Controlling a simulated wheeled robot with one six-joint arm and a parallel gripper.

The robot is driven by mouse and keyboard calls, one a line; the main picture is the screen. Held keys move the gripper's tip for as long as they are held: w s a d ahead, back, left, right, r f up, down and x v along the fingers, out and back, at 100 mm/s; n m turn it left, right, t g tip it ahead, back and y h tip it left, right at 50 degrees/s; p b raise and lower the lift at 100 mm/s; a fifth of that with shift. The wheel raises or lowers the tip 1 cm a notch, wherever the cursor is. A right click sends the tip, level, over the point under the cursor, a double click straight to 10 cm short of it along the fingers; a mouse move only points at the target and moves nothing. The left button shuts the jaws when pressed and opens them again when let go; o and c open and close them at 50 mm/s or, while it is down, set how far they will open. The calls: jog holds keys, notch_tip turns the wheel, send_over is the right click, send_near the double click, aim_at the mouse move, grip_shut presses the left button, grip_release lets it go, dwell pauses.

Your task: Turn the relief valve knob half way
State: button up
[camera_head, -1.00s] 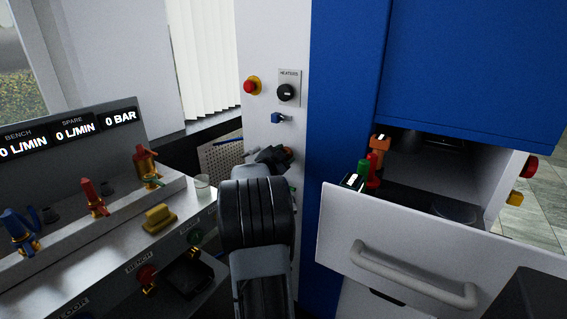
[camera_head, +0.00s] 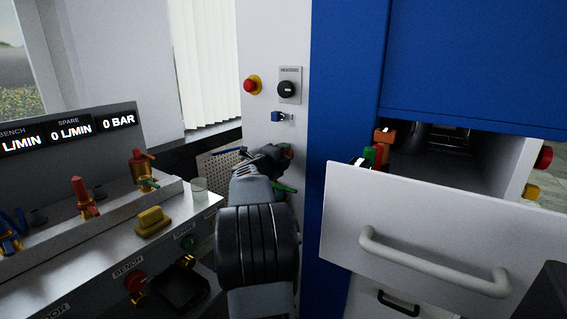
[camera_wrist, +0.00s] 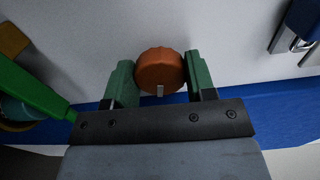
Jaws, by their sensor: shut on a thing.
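The relief valve knob, a round orange-brown knob with a ridged rim (camera_wrist: 160,66), sits on the white panel in the wrist view. A pale pointer mark shows at its lower edge. My gripper (camera_wrist: 161,80) has a green finger on either side of the knob and is shut on it. In the head view my gripper (camera_head: 284,151) is at the white panel, below the blue padlock-like part. The knob is mostly hidden there by my gripper and arm.
A green lever (camera_wrist: 36,88) lies left of my gripper in the wrist view, and a blue-and-metal part (camera_wrist: 300,28) is at the upper right. In the head view, a heaters switch (camera_head: 289,89) and red button (camera_head: 250,86) are above. An open drawer (camera_head: 400,220) juts out at right.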

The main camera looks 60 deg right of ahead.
jog(key=shift+m+b, duration=0.9)
jog(key=shift+m, duration=0.6)
jog(key=o, duration=0.9)
jog(key=shift+a, duration=0.1)
jog(key=a+p, duration=0.1)
jog(key=a, duration=1.2)
jog(key=shift+a, duration=0.35)
